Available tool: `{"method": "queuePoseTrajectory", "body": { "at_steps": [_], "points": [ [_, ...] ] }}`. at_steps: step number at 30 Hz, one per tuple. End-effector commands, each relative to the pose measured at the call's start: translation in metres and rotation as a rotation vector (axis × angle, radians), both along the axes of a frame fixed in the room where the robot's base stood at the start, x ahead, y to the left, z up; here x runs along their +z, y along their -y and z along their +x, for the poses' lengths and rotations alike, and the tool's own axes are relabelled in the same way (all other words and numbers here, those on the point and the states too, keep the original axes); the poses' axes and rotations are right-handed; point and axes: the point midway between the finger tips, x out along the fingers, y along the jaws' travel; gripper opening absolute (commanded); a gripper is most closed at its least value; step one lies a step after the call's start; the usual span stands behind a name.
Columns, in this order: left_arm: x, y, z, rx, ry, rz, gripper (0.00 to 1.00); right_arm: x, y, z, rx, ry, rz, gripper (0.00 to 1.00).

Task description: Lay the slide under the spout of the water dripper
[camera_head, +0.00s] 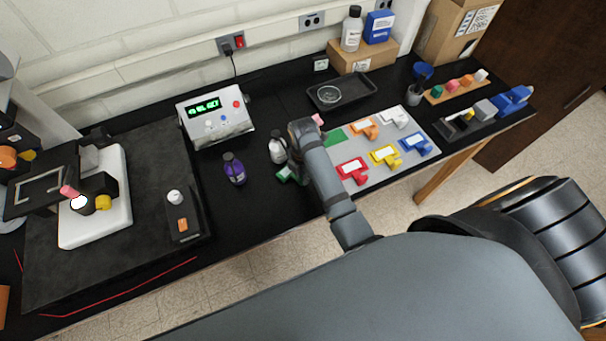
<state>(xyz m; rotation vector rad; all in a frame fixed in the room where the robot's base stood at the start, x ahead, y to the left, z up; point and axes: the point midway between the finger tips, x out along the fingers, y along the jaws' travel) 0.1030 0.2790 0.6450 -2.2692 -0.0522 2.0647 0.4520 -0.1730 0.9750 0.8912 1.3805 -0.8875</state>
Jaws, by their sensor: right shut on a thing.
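A green piece (285,174), which looks like the slide in its green holder, shows at the left of my right wrist. My right gripper (293,170) is shut on it above the black bench; the fingers are mostly hidden by my arm. I cannot tell for sure which device is the water dripper; a low black device (182,213) with a white knob and an orange button stands on the dark mat at the left, and no spout is clear. My left gripper is not in view.
A grey board (395,178) holds several coloured pieces, with a bare green patch (335,138). A purple bottle (234,169) and a white bottle (277,149) stand left of my arm. A box with a green display (215,115) is behind. A microscope-like device (118,225) stands left.

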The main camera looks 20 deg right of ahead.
Motion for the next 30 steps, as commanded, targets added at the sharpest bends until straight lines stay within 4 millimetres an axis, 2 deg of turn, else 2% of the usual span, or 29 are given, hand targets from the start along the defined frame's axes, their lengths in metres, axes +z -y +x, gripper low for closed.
{"method": "queuePoseTrajectory", "body": {
  "at_steps": [20,21,26,27,30],
  "points": [
    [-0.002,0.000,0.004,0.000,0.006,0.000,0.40,-0.011,0.000,0.000,0.000,0.000,-0.001,0.00],
    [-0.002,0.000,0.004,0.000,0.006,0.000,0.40,-0.011,0.000,0.000,0.000,0.000,-0.001,0.15],
    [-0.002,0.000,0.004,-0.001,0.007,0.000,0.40,-0.011,0.000,0.000,0.000,0.000,-0.001,0.37],
    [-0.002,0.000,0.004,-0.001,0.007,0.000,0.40,-0.011,0.000,0.000,0.000,0.000,-0.001,0.41],
    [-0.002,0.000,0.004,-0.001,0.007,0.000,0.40,-0.011,0.000,0.000,0.000,0.000,0.000,0.41]
  ]
}}
